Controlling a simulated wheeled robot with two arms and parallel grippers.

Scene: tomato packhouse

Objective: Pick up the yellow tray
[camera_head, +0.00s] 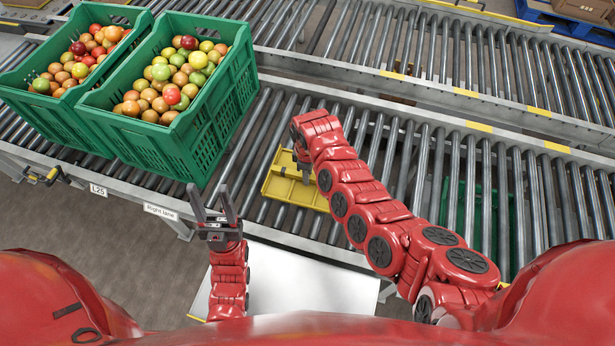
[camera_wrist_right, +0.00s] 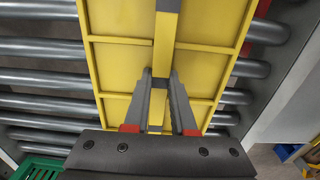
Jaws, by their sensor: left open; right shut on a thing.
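The yellow tray (camera_head: 277,186) lies on the roller conveyor in the head view, partly hidden by my right arm. In the right wrist view the yellow tray (camera_wrist_right: 205,75) fills the upper middle, with thin raised ribs and a central bar. My right gripper (camera_wrist_right: 160,85) is shut on this central bar, a finger on each side. In the head view my right gripper (camera_head: 304,172) is mostly covered by its own arm. My left gripper (camera_head: 212,190) is open and empty, fingers pointing up the picture, left of the tray near the conveyor's front edge.
Two green crates (camera_head: 205,150) full of red, green and orange tomatoes stand on the conveyor at the left. A white surface (camera_head: 300,283) is in front of the conveyor. Bare rollers (camera_head: 540,190) extend right, with another roller lane behind.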

